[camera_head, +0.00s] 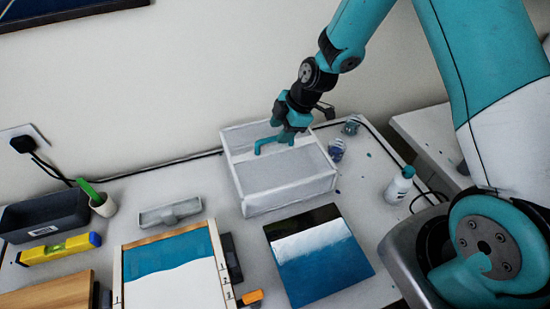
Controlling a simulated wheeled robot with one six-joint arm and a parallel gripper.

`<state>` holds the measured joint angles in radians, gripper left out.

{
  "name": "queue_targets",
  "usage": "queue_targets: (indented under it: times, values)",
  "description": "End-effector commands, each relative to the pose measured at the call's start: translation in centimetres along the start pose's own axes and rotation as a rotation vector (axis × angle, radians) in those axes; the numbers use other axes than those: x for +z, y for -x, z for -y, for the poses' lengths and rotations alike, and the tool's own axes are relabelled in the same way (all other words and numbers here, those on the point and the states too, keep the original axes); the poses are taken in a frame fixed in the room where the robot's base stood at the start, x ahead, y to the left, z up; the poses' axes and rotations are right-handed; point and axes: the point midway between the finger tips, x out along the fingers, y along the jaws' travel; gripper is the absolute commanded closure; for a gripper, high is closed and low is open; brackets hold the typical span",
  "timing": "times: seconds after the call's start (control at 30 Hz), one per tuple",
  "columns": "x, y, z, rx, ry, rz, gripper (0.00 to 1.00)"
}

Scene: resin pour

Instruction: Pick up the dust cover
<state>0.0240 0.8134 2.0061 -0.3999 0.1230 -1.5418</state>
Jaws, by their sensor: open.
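The dust cover appears to be the pale, box-shaped thing (290,200) near the back middle of the table, against the wall side. It has white edges and greyish faces. My gripper (274,145) is open, with its teal fingers over the middle of the cover. The fingers hide part of the cover's middle and back. I cannot tell whether they touch it.
A white bottle (399,185) and small jars (336,150) stand right of the cover. A blue, white and black panel (330,268) lies in front, beside a framed blue-and-white panel (172,262). A grey tray (171,212), dark bin (46,217) and yellow level (58,249) are left.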

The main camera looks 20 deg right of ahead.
Motion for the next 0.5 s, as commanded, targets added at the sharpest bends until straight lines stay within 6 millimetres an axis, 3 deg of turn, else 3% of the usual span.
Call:
queue_targets:
  times: [0.23, 0.5]
  values:
    - [0.3, -4.1, 0.1, -0.002, 0.001, 0.0, 0.54]
    - [0.2, -4.4, 0.0, -0.001, 0.0, 0.0, 0.54]
